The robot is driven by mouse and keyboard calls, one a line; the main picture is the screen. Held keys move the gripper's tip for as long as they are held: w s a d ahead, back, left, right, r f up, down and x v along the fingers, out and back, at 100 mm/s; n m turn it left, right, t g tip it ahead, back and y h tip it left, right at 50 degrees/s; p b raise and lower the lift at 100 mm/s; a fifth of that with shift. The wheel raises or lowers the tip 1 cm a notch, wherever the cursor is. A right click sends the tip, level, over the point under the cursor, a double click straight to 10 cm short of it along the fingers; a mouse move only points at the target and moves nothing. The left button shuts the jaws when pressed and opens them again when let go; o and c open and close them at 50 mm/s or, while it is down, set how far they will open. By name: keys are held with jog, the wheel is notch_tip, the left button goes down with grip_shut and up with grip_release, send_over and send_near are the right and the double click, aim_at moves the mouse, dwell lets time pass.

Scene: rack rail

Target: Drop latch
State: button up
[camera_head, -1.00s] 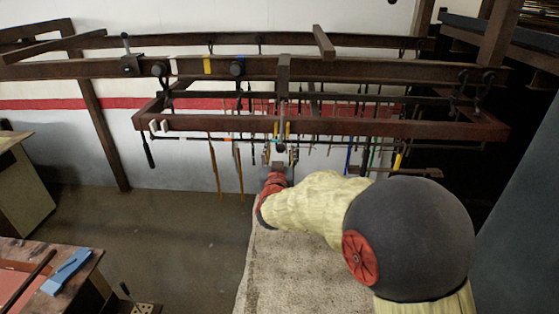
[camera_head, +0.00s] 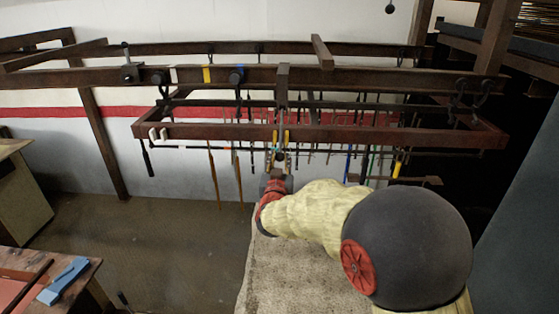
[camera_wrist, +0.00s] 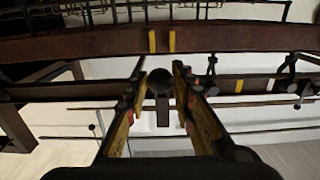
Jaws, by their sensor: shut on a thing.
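My gripper (camera_head: 279,160) is raised in front of the middle of the rack in the head view. In the wrist view its yellow-sided fingers (camera_wrist: 160,88) close around a dark, round-ended knob (camera_wrist: 160,80) with a dark block below it. What the knob joins on to is partly hidden. A black latch-like fitting with an upright handle (camera_head: 127,70) sits on the rail (camera_head: 330,76) at the left. A second dark fitting with a round knob (camera_head: 237,76) sits on the rail further right, near a yellow mark (camera_head: 207,74). I cannot tell which is the latch.
A rusty frame (camera_head: 360,131) hangs below the rail, with several thin tools hanging around it. Yellow marks (camera_wrist: 152,41) show on a beam in the wrist view. A bench with a blue object (camera_head: 64,279) stands at lower left. Floor (camera_head: 180,250) is open between.

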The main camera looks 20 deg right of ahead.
jog(key=shift+c, duration=0.4)
jog(key=shift+o, duration=0.2)
jog(key=shift+w+f+b, duration=0.15)
jog(key=shift+f+b, duration=0.35)
jog(key=shift+b, duration=0.05)
jog(key=w+d+f+b, duration=0.4)
jog(key=w+f+b, duration=0.4)
jog(key=w, duration=0.4)
jog(key=shift+w+f+b, duration=0.35)
jog(key=shift+f, duration=0.1)
jog(key=shift+x, duration=2.1)
jog(key=shift+c, duration=0.2)
